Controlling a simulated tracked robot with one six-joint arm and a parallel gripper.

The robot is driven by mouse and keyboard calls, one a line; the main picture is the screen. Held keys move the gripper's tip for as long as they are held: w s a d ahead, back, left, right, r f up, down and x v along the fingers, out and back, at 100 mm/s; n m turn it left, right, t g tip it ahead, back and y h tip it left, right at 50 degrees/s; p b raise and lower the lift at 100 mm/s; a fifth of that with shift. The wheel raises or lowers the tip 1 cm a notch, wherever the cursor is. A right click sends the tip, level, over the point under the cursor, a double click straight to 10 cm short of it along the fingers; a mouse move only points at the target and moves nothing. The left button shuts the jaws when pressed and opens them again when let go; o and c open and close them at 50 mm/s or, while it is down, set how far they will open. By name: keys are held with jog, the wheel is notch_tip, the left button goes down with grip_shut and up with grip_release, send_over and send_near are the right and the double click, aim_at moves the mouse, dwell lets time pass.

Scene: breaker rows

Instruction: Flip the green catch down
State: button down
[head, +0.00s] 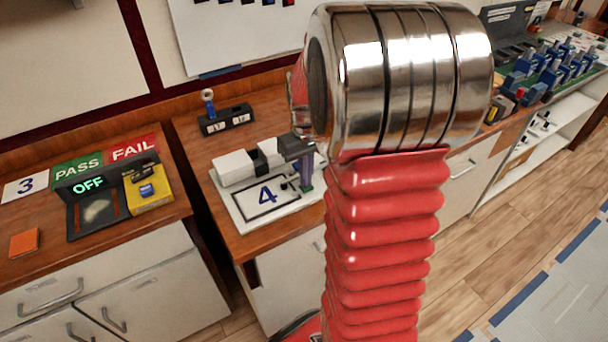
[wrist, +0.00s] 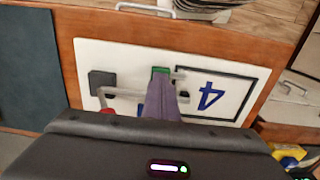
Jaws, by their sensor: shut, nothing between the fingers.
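The green catch (wrist: 160,72) shows in the wrist view on a white board (wrist: 90,55) marked with a blue 4. My gripper (wrist: 162,88) is shut and empty, with its purple-grey fingers just below the catch in the picture and overlapping its lower edge. I cannot tell whether they touch it. In the head view my gripper (head: 306,186) points down at the right part of the board (head: 238,210). A red part (wrist: 108,110) and a blue part (wrist: 141,110) show beside the fingers, partly hidden.
A dark grey block (wrist: 103,82) and pale bars stand on the board near the catch. White blocks (head: 235,167) stand along its back edge. A black double holder (head: 226,120) is behind. Another bench on the left carries an OFF display (head: 88,186) and a yellow box (head: 148,196).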

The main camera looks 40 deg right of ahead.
jog(key=shift+s+a+f, duration=0.1)
jog(key=shift+a+f, duration=0.05)
jog(key=shift+f, duration=0.05)
jog(key=shift+r, duration=0.1)
notch_tip(320, 180, up, 14)
dwell(0.7)
dwell(0.5)
